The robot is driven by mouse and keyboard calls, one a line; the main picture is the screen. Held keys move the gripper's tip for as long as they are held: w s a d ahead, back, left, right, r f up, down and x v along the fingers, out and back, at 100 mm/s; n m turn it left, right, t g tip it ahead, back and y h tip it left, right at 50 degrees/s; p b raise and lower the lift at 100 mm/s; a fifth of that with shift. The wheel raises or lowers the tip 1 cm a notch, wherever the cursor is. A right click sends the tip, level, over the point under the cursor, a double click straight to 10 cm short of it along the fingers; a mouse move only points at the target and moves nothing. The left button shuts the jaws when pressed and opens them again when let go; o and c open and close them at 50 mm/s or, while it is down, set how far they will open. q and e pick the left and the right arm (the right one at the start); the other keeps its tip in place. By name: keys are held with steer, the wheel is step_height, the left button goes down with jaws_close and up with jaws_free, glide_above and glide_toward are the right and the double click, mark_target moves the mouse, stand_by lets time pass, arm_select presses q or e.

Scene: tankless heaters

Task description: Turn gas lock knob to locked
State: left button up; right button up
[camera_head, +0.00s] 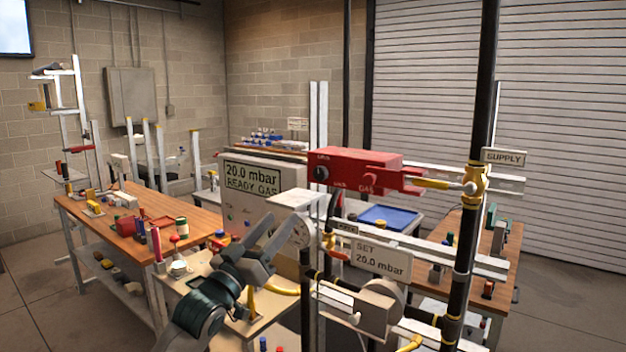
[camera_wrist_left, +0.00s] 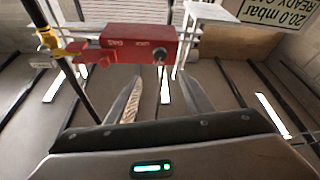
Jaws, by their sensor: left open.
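The red gas lock box (camera_head: 362,172) is mounted on the rail at centre right, with white lettering on its front. The black round knob (camera_head: 321,173) is at its left end, with small labels above and beside it. The knob's exact setting is too small to read. In the left wrist view, the picture is upside down and the red box (camera_wrist_left: 125,43) is at the top with the knob (camera_wrist_left: 159,57). My left gripper (camera_head: 280,222) is open and empty, below and left of the knob. Its fingers (camera_wrist_left: 162,82) point toward the knob, apart from it. My right gripper is not in view.
A yellow valve (camera_head: 474,184) on a black pipe stands right of the box. A set sign (camera_head: 381,261) hangs below. A wooden workbench (camera_head: 125,247) is at left.

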mark_target(318, 175)
arm_select(q)
steer(key=p+x, duration=0.6)
steer(key=x, duration=1)
steer(key=shift+p+x, duration=0.55)
steer(key=shift+x, duration=0.25)
steer(key=shift+f, duration=0.1)
steer(key=c, duration=1.1)
